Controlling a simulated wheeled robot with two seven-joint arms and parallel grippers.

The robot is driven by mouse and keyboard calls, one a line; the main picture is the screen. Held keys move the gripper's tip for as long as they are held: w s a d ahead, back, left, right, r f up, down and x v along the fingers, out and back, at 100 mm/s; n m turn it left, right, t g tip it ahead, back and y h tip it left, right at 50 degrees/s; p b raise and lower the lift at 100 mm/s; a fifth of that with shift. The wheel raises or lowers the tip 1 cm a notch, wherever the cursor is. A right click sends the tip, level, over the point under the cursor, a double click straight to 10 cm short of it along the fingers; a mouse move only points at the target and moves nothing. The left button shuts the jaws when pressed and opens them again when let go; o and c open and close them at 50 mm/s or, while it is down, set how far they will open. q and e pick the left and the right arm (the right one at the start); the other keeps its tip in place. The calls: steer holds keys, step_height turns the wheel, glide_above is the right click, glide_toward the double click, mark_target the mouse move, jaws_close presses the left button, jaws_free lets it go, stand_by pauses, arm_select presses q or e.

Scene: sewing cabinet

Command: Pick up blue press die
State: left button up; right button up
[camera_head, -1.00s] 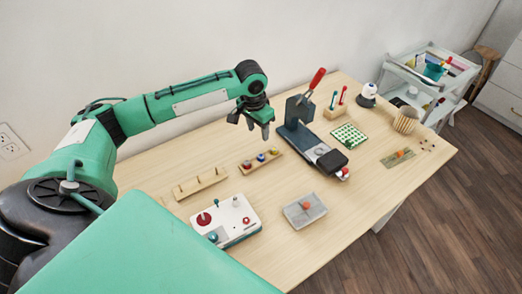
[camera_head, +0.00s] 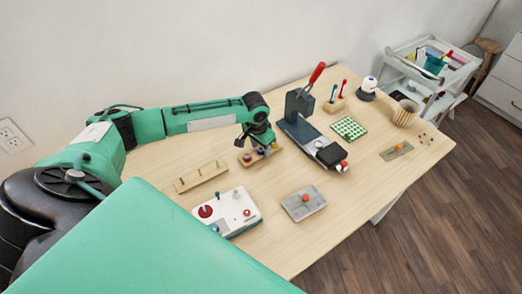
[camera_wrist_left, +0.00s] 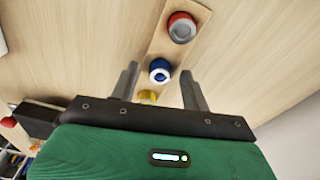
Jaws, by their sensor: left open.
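The blue press die (camera_wrist_left: 160,70) is a round blue piece with a white centre. It sits on a narrow wooden rack between a red die (camera_wrist_left: 182,27) and a yellow die (camera_wrist_left: 147,96). My left gripper (camera_wrist_left: 159,70) is open, with its two fingers to either side of the blue die in the left wrist view. In the head view the left gripper (camera_head: 258,146) hangs down over the rack and partly hides the dies. I cannot tell whether the fingers touch the blue die. My right gripper is not in view.
A press with a red-handled lever (camera_head: 306,104) stands right of the rack. An empty pegged rack (camera_head: 201,177), a white panel with knobs (camera_head: 229,212) and a grey tray (camera_head: 304,203) lie nearby.

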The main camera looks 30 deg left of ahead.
arm_select(q)
steer(key=shift+c, duration=0.9)
jaws_close()
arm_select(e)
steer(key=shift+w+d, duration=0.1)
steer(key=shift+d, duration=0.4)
arm_select(q)
steer(key=shift+r, duration=0.1)
